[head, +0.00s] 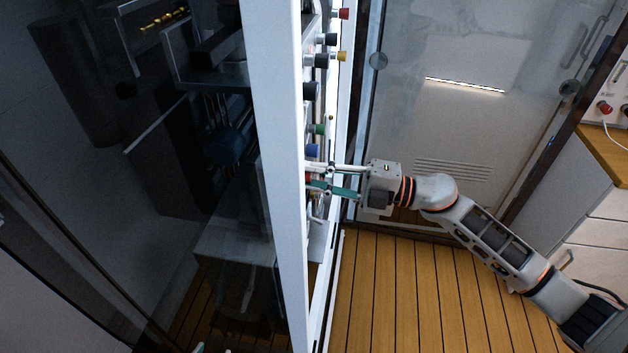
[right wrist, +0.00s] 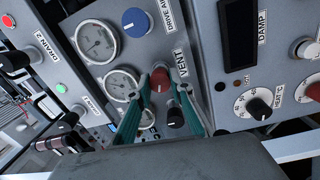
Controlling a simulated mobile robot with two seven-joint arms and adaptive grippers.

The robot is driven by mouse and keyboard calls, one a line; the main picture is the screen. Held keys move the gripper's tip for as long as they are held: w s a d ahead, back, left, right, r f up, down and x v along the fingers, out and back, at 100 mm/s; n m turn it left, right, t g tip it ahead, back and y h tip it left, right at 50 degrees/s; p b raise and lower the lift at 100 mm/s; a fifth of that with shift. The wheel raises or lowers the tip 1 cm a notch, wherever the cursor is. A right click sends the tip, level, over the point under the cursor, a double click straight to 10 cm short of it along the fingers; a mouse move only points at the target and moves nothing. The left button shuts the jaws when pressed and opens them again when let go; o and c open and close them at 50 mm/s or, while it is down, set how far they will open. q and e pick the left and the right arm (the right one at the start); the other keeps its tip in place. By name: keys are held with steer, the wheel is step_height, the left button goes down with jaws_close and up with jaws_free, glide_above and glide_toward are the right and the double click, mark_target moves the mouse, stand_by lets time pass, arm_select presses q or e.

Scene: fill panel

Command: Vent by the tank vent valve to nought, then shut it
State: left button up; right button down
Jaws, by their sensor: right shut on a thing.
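The tank vent valve shows in the right wrist view as a red knob (right wrist: 159,80) beside the label VENT (right wrist: 181,63). My right gripper (right wrist: 161,72) has its two teal fingers on either side of this knob and is shut on it. In the head view the same gripper (head: 318,180) reaches the panel face from the right; the knob there is mostly hidden by the fingers. Two round white gauges, an upper one (right wrist: 96,42) and a lower one (right wrist: 121,83), sit left of the knob. Their needles are too small to read surely.
A blue knob (right wrist: 136,21) sits above the vent knob and a black knob (right wrist: 174,117) below it, close to the fingers. The panel's white frame edge (head: 279,150) stands left of my arm. A glass door (head: 450,110) is behind. The wooden floor (head: 400,290) is clear.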

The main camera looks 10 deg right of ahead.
steer(key=shift+f+n+b, duration=0.35)
steer(key=shift+n+b, duration=0.25)
steer(key=shift+n, duration=0.4)
steer(key=n+b, duration=0.1)
steer(key=n, duration=0.1)
steer(key=shift+n+b, duration=0.4)
steer(key=n+b, duration=0.1)
steer(key=n, duration=0.1)
steer(key=shift+n+g+b, duration=0.3)
steer(key=shift+n+b, duration=0.65)
steer(key=shift+n, duration=0.45)
arm_select(q)
steer(key=f, duration=0.1)
steer(key=f+b, duration=0.1)
steer(key=f, duration=0.1)
steer(key=a+f+b, duration=0.1)
steer(key=f, duration=0.1)
steer(key=shift+w+f, duration=0.25)
steer(key=shift+w, duration=0.05)
arm_select(e)
steer(key=n, duration=0.4)
steer(key=shift+r, duration=0.15)
arm_select(q)
steer(key=shift+w+r+m, duration=0.1)
steer(key=shift+w+m, duration=0.15)
steer(key=shift+m, duration=0.05)
arm_select(e)
steer(key=shift+n, duration=0.3)
